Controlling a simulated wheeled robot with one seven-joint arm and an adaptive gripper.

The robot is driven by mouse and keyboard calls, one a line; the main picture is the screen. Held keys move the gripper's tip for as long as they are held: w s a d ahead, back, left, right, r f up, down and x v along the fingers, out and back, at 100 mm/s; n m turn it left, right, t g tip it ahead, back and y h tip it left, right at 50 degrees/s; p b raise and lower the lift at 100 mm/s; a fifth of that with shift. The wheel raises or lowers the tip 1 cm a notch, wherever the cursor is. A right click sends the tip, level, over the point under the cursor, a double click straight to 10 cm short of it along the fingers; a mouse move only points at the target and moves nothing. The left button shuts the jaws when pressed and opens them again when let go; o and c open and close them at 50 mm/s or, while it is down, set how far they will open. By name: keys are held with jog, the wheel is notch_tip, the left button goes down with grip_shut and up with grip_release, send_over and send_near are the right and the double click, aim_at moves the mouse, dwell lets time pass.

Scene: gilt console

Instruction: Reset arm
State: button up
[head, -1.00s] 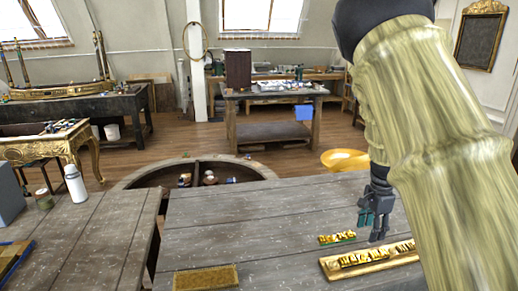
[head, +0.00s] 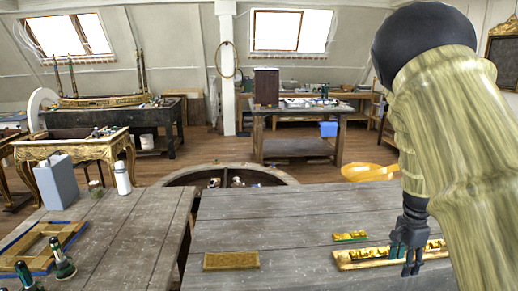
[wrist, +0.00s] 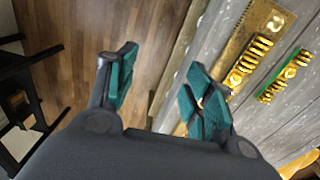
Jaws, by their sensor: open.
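My gripper (head: 408,246) hangs from my arm at the right of the head view, over the right part of the grey plank table (head: 290,228). In the wrist view my gripper (wrist: 160,95) has its two green-padded fingers spread wide with nothing between them. A long gilt ornament strip (head: 365,260) lies on the table beside and behind the fingers; it also shows in the wrist view (wrist: 250,50). A short gilt piece with a green edge (head: 350,236) lies just left of the gripper, and also shows in the wrist view (wrist: 285,76).
A flat tan block (head: 231,261) lies on the table's front left. A second table (head: 130,235) at left holds a grey canister (head: 57,182), a white bottle (head: 122,178) and dark green-topped tools (head: 62,262). A yellow bowl (head: 368,172) stands beyond the table.

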jog(key=s+a+f+n+h, duration=0.1)
jog(key=s+f+n, duration=0.1)
jog(key=s+f, duration=0.45)
jog(key=s+a+f+n+g+b, duration=0.1)
jog(key=s+a+f+n, duration=0.15)
jog(key=f, duration=0.75)
jog(key=s+a+f+n+h, duration=0.1)
jog(key=s+f+n, duration=0.1)
jog(key=s+f, duration=0.45)
jog(key=s+a+f+n+y+b, duration=0.1)
jog(key=s+a+f+n, duration=0.4)
jog(key=s, duration=0.5)
jog(key=s+a+f+n+y+b, duration=0.1)
jog(key=s+a+f+n, duration=0.3)
jog(key=s+a+f, duration=0.5)
jog(key=s+a, duration=0.1)
jog(key=s, duration=0.1)
jog(key=shift+s+n+t, duration=0.3)
jog(key=shift+n+t, duration=0.05)
jog(key=shift+t, duration=0.05)
jog(key=shift+a+f, duration=0.1)
